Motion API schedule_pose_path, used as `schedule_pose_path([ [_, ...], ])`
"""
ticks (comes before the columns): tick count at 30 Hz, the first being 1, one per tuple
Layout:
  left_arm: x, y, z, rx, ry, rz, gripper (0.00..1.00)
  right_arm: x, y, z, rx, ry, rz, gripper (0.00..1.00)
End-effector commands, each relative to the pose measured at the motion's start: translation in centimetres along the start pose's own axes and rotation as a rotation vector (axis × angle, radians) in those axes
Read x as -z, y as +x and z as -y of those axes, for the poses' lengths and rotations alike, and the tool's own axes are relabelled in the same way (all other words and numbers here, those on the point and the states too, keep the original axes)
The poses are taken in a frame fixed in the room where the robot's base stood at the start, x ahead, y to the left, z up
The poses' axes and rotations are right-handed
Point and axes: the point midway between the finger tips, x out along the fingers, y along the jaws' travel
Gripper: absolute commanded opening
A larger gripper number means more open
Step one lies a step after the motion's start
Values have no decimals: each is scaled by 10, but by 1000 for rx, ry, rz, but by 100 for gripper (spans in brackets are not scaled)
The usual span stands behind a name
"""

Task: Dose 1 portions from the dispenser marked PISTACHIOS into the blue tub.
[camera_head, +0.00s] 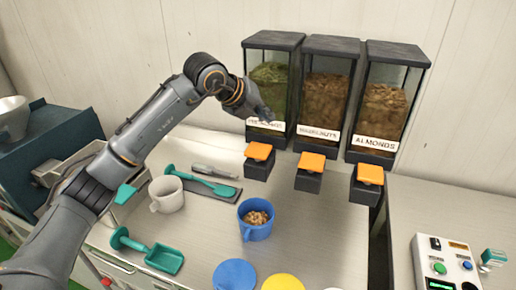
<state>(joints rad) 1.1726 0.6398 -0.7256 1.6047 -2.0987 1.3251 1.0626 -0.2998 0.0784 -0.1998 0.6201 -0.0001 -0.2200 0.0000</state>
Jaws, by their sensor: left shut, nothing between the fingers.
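Three dispensers stand at the back. The left one (268,84) holds green contents; its label, partly hidden by my gripper, seems to read PISTACHIOS. It has an orange-topped part (259,151) at its front. The blue tub (256,233) stands on the worktop in front of and below the dispensers, upright, with brown pieces inside. My left gripper (264,114) is shut and empty, in front of the left dispenser's label, above its orange top. Whether it touches the dispenser I cannot tell. My right gripper is not in view.
The middle dispenser (326,95) and the ALMONDS dispenser (384,105) stand to the right. A white mug (168,196), teal scoops (165,259) and blue and yellow discs (234,275) surround the tub. A control box (446,265) is at right. The worktop right of the tub is clear.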

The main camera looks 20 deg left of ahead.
Motion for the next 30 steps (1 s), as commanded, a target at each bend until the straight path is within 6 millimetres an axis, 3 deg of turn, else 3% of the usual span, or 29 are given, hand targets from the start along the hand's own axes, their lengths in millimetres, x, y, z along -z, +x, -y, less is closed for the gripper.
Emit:
schedule_pose_path([
  [3, -16, -10, -11, -71, -7, 36, 0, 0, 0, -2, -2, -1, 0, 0],
  [8, -22, -14, -17, -103, -12, 51, 0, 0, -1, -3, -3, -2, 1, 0],
  [20, -19, -12, -18, -100, -12, 49, 0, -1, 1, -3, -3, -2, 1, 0],
  [30, -3, 10, -37, -100, -12, 48, 0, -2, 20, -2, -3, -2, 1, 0],
])
